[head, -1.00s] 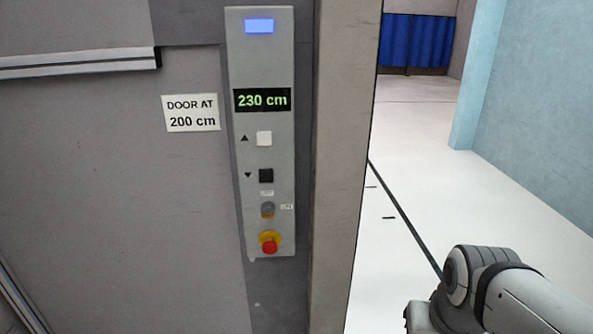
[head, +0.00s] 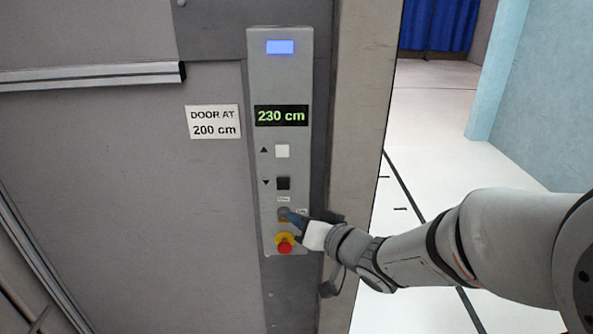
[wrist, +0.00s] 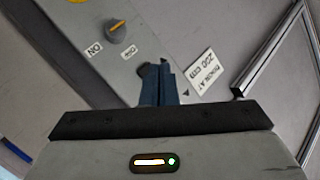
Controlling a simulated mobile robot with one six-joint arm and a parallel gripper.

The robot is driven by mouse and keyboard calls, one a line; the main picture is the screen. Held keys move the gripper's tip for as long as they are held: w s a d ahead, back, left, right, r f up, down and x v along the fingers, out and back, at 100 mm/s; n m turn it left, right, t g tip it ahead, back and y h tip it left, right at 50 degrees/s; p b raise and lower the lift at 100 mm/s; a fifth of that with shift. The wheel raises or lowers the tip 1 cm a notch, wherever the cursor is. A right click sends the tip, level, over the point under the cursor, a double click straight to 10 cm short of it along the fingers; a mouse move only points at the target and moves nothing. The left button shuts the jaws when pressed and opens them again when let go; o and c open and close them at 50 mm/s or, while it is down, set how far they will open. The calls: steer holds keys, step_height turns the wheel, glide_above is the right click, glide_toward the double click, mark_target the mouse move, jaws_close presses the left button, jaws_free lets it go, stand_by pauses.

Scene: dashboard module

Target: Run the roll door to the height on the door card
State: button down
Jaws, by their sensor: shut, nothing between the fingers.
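The control panel (head: 262,90) has a display (head: 281,116) reading 230 cm. The door card (head: 213,122) to its left reads "DOOR AT 200 cm". The white up button (head: 282,151) sits above the black down button (head: 283,183). Below them is a grey rotary switch (head: 284,212), partly covered by my gripper. It shows clearly in the wrist view (wrist: 121,32), with an orange mark and an "ON" label. My gripper (head: 291,216) is shut and empty in front of the panel; its blue fingers (wrist: 157,68) hide part of the panel below the switch. Contact cannot be told.
A red stop button (head: 285,247) on a yellow collar is just below the gripper. A metal rail (head: 90,77) crosses the grey wall at left. A post (head: 360,130) stands right of the panel, with open white floor (head: 440,160) beyond.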

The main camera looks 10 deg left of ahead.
mark_target(283, 184)
steer(key=shift+s+a+r+g+y, duration=0.25)
steer(key=shift+s+a+y, duration=0.15)
steer(key=shift+a, duration=0.15)
steer(key=shift+s+a+r+g+y, duration=0.25)
steer(key=shift+s+a+y, duration=0.15)
steer(key=shift+a, duration=0.15)
steer(key=shift+w, duration=0.1)
steer(key=shift+w+a+p, duration=0.15)
steer(key=shift+w+a, duration=0.2)
steer(key=shift+w, duration=1.05)
steer(key=shift+w+a+p, duration=0.1)
steer(key=shift+w+a, duration=0.2)
steer(key=shift+w, duration=1.1)
steer(key=shift+w+a+p, duration=0.15)
steer(key=shift+w+a, duration=0.2)
steer(key=shift+w, duration=1.05)
steer(key=shift+w, duration=0.1)
steer(key=shift+w+a, duration=0.1)
steer(key=shift+w, duration=0.2)
